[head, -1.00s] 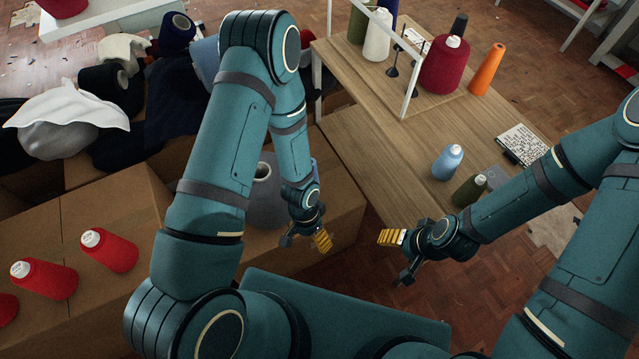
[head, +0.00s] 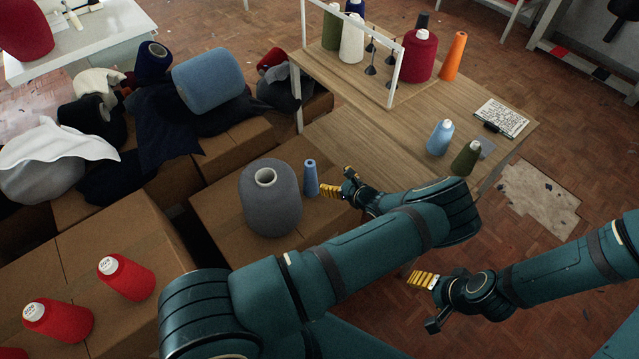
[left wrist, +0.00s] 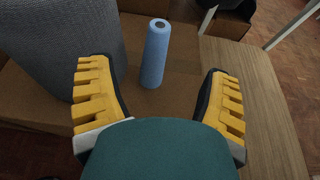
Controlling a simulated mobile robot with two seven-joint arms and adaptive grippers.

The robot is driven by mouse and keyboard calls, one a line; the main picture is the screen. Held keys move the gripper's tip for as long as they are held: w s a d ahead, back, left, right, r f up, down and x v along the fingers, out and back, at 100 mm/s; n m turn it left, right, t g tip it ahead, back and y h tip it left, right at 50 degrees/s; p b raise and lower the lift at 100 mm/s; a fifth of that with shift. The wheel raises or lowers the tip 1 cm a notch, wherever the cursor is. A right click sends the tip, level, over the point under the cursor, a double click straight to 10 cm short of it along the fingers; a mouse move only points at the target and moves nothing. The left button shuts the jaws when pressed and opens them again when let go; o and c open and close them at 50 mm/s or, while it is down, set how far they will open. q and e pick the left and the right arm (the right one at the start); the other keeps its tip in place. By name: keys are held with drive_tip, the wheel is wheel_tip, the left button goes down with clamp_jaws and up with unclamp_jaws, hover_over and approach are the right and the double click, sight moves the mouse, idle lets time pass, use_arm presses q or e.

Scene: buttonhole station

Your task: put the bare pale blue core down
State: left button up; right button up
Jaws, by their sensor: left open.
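The bare pale blue core (head: 310,178) stands upright on a cardboard box (head: 225,222), just right of a big grey cone of yarn (head: 270,198). My left gripper (head: 332,191) is open just right of the core and apart from it in the head view. In the left wrist view the core (left wrist: 154,54) stands beyond and between the spread yellow fingers (left wrist: 158,98), with nothing held. My right gripper (head: 424,292) is over the floor at the lower right, with its yellow finger pad showing; I cannot tell whether it is open.
A wooden table (head: 345,140) stands right of the box, with a light blue cone (head: 440,138), an olive cone (head: 466,159) and a white frame (head: 395,75). Dark cloth and a large blue cone (head: 208,80) lie behind.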

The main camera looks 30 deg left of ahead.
sight(313, 165)
use_arm(q)
drive_tip(key=b+x, duration=0.3)
drive_tip(key=x, duration=1)
drive_tip(key=shift+s, duration=0.1)
drive_tip(key=shift+w+a, duration=0.2)
drive_tip(key=shift+a, duration=0.15)
drive_tip(key=c, duration=1.2)
drive_tip(key=shift+r, duration=0.1)
